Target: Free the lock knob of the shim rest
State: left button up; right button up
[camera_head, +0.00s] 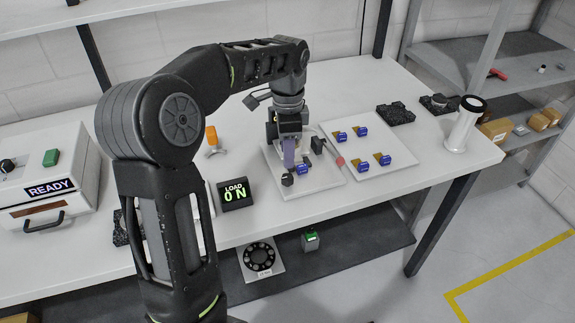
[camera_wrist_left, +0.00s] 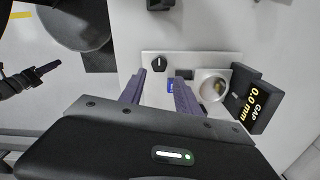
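The mirror fixture's pale plate (camera_head: 322,183) lies on the bench in the head view, with its edge also showing in the left wrist view (camera_wrist_left: 150,57). A black knob (camera_wrist_left: 159,63) with a white mark, seemingly the lock knob, sits near one edge; it also shows in the head view (camera_head: 288,180). My left gripper (camera_wrist_left: 158,78) points down over the plate, its purple fingers apart, a blue piece (camera_wrist_left: 170,86) visible between them. I cannot tell whether a finger touches the knob. My right gripper (camera_wrist_left: 47,69) seems to show at the wrist view's left; its opening is unclear.
A round white mount (camera_wrist_left: 213,87) and a gap display reading 0.0 mm (camera_wrist_left: 248,98) stand beside the fingers. A tray (camera_head: 388,180) with several blue pieces lies right, near a white cylinder (camera_head: 463,128). A READY box (camera_head: 55,170) stands left.

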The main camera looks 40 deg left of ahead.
aim_at(288, 177)
pick_arm(q)
jog(key=shift+s+d+r, duration=0.1)
jog(key=shift+s+d, duration=0.05)
jog(key=shift+f, duration=0.55)
notch_tip(288, 177, down, 7)
jog(key=shift+p, duration=0.65)
grip_shut()
